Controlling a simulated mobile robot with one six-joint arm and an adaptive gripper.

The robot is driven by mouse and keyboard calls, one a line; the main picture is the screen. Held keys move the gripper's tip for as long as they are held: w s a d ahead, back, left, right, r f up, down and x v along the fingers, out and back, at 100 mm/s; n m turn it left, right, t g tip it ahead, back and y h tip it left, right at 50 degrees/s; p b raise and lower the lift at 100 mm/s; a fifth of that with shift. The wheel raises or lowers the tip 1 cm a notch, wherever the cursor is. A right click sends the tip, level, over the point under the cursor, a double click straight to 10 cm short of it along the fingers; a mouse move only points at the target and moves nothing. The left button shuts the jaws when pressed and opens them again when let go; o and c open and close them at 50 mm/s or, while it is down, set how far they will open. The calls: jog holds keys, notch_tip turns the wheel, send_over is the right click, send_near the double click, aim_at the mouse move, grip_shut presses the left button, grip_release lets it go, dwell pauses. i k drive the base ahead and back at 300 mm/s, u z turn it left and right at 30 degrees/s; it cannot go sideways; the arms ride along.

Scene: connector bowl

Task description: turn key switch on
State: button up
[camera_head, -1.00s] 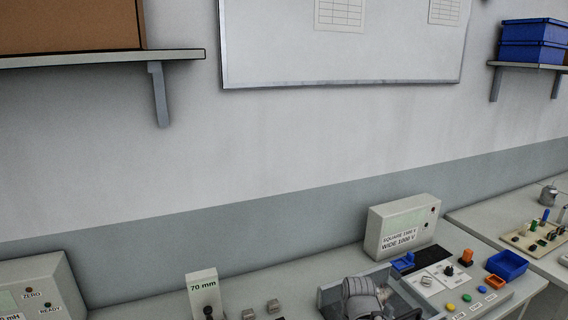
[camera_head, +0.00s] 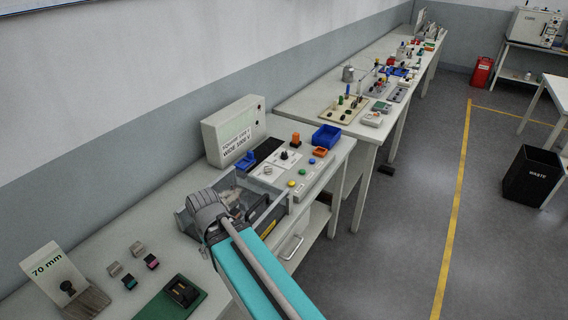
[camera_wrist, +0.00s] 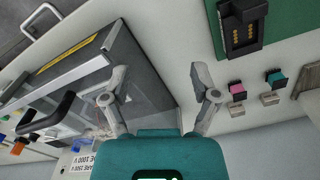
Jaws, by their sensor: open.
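No part is clearly recognisable as a key switch. In the head view, a control panel (camera_head: 315,172) on the bench holds two white plates: one bears a black knob (camera_head: 284,155), the other a small silvery round part (camera_head: 267,170) that may be the key switch. It is too small to tell its position. My gripper (camera_wrist: 157,70) is open and empty in the wrist view, over the bench beside a grey clear-sided box (camera_wrist: 140,75). In the head view my own wrist hides the fingers; the arm is left of and nearer than the panel.
The grey box (camera_head: 262,218) lies between my arm and the panel. An instrument box (camera_head: 233,130) stands behind. A blue bin (camera_head: 326,137), orange parts and coloured buttons crowd the panel. Small connectors (camera_head: 137,249) and a green board (camera_head: 160,307) lie left.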

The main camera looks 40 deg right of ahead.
aim_at(268, 169)
jog(key=z, duration=0.05)
jog(key=k, duration=0.5)
jog(key=z, duration=0.5)
jog(key=i, duration=0.55)
jog(key=z, duration=0.2)
